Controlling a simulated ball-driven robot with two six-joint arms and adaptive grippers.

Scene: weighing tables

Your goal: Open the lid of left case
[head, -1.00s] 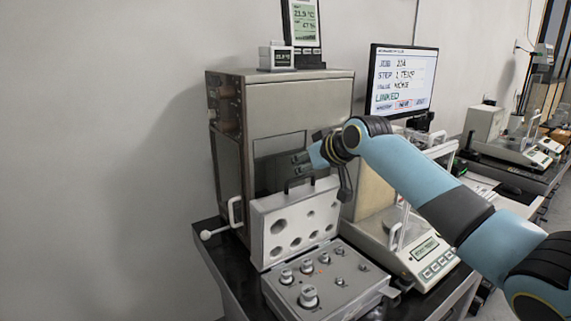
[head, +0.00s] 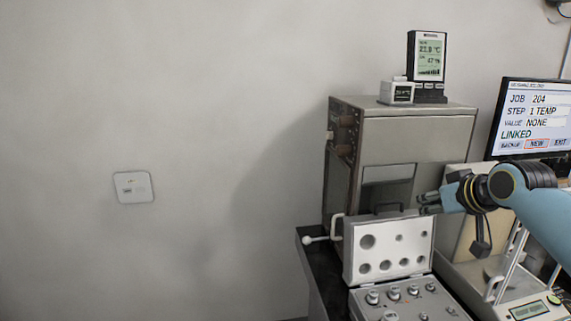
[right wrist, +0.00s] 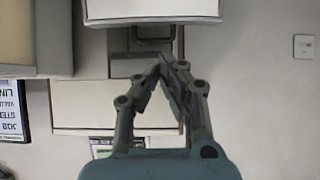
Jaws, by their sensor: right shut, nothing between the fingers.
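The left case (head: 405,298) is a light grey box at the lower right of the head view, cut by the bottom edge. Its lid (head: 392,243) stands open and upright at the back, its cut-out inner face showing. A dark handle (head: 388,208) shows at the lid's top edge. My right gripper (head: 424,204) is beside the handle at the top right of the lid, with its fingers closed and empty. In the right wrist view the closed fingertips (right wrist: 168,62) are just below the pale lid edge (right wrist: 150,10). My left gripper is out of view.
Several metal weights (head: 393,293) sit in the case. A grey cabinet (head: 418,130) stands behind the lid, and a balance (head: 528,309) is to the right. A monitor (head: 533,118) stands at the far right.

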